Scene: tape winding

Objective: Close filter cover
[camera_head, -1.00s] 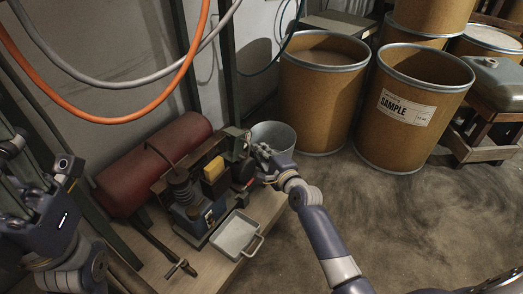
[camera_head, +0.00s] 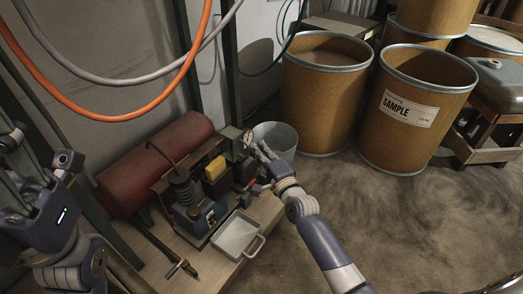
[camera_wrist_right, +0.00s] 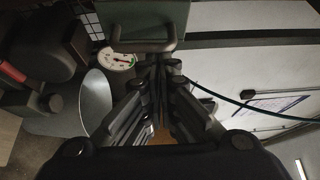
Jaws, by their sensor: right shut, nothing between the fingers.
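A small machine stands on the bench with a green part (camera_head: 231,133) at its right end, beside a round gauge. In the right wrist view a green box-like cover with a dark handle (camera_wrist_right: 145,46) is at the top, with the white gauge (camera_wrist_right: 120,62) just below left of it. I cannot tell whether this cover is open or closed. My right gripper (camera_head: 262,152) is shut and empty, its fingertips (camera_wrist_right: 160,62) just below the handle; contact cannot be told. My left gripper (camera_head: 42,150) is at the far left, away from the machine; its jaws are unclear.
A grey bucket (camera_head: 285,135) stands behind my right gripper. A metal tray (camera_head: 237,236) lies at the bench's front, and a red tank (camera_head: 150,165) is behind the machine. Large brown drums (camera_head: 325,95) stand on the floor behind. Orange and grey hoses (camera_head: 140,118) hang above.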

